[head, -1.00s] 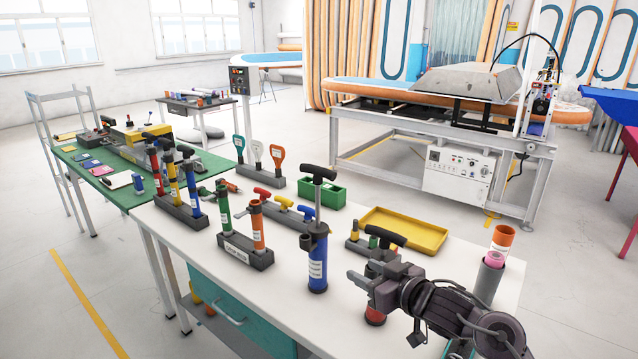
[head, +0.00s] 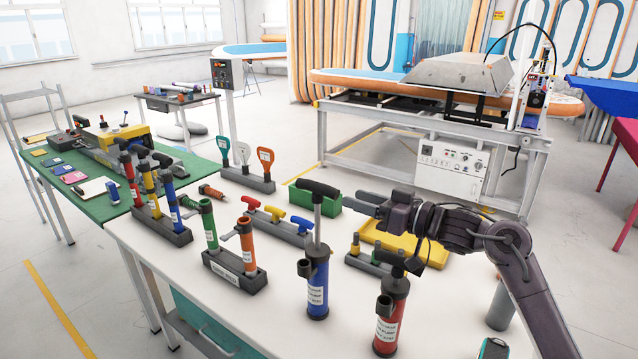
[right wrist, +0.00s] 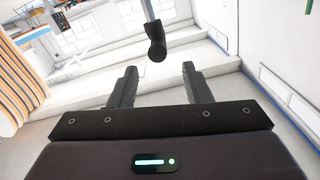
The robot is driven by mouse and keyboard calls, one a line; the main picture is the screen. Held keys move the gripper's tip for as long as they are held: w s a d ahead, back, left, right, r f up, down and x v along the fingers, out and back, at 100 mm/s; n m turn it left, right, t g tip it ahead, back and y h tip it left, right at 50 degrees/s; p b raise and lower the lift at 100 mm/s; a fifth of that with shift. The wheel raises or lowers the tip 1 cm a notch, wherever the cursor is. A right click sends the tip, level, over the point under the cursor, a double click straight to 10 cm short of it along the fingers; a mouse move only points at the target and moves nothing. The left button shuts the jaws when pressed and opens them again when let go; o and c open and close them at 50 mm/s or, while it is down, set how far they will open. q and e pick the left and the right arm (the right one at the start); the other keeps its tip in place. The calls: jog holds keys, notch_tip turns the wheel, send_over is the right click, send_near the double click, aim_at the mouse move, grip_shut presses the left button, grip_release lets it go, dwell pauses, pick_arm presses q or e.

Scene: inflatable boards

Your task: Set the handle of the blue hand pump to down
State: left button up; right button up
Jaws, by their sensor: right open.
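The blue hand pump (head: 318,283) stands upright near the front of the white table. Its black T-handle (head: 319,189) is up, with a long grey rod showing above the blue body. My right gripper (head: 362,203) is open and empty, to the right of the handle and near its height, its fingers pointing left. In the right wrist view the handle (right wrist: 157,50) shows end-on beyond and between the open fingers (right wrist: 158,86), apart from them, with its grey rod running to the top edge. My left gripper is not in view.
A red pump (head: 391,315) with its handle low stands right of the blue pump, below my right arm. A rack with green and orange pumps (head: 235,270) stands left. Behind are a green box (head: 328,203) and a yellow tray (head: 430,251).

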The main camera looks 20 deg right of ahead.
aim_at(321, 184)
jog(key=p+x, duration=0.1)
jog(key=x, duration=0.3)
jog(key=shift+r, duration=0.1)
jog(key=p+x, duration=0.1)
jog(key=x, duration=0.4)
jog(key=shift+w+a+p, duration=0.1)
jog(key=shift+w+p, duration=0.15)
jog(key=shift+p, duration=0.05)
jog(key=shift+w+a, duration=0.1)
jog(key=shift+w, duration=0.1)
jog(key=shift+w+a+f, duration=0.15)
jog(key=shift+w+f, duration=0.05)
jog(key=shift+f, duration=0.05)
jog(key=shift+s, duration=0.1)
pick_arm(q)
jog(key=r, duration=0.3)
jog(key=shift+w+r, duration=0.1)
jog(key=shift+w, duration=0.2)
pick_arm(e)
grip_shut()
